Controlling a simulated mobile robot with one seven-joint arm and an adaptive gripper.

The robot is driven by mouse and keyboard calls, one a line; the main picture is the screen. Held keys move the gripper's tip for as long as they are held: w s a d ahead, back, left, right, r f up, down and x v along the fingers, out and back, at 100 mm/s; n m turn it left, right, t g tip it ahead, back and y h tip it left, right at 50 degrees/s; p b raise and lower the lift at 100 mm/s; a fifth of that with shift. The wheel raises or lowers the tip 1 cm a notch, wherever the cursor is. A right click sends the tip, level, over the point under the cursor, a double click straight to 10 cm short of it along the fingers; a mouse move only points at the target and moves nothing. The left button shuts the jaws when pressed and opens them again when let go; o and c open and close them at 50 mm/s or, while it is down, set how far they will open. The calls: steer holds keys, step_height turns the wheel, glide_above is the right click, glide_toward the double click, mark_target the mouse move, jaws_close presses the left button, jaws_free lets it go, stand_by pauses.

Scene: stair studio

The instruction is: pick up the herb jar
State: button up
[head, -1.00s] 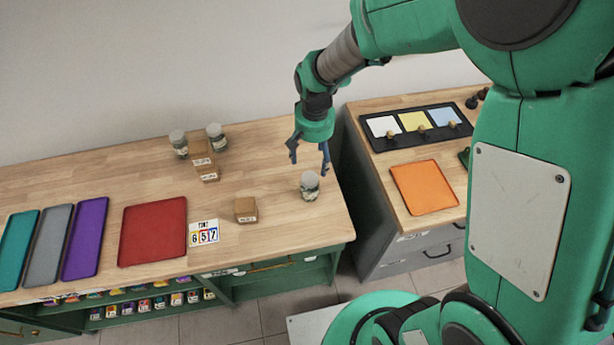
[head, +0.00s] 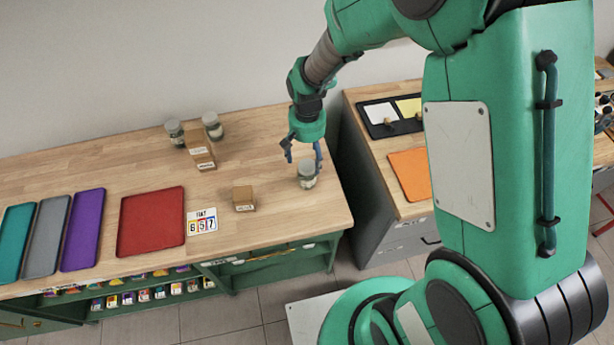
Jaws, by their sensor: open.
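A small glass jar (head: 306,176) with a pale lid stands upright near the right end of the wooden bench. Two similar jars, one at the back (head: 174,132) and one beside it (head: 212,126), stand near the wall. Their labels are too small to read, so I cannot tell which holds herbs. My gripper (head: 303,159) is open and empty, pointing down just above and behind the right-hand jar. Its right finger overlaps the jar's edge in the picture; I cannot tell whether it touches.
A small box (head: 243,198) stands left of the right-hand jar, beside a number card (head: 202,221) and a red tray (head: 151,221). Stacked boxes (head: 200,151) stand by the back jars. Bench space between them is clear. A gap separates the second bench, with an orange tray (head: 411,172).

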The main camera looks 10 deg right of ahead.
mark_target(307, 165)
step_height(307, 165, down, 6)
steer(key=shift+r+b, duration=0.15)
steer(key=shift+b, duration=0.2)
steer(key=shift+f+b, duration=0.6)
steer(key=shift+f, duration=2)
steer(key=c, duration=1.5)
steer(key=shift+r, duration=0.2)
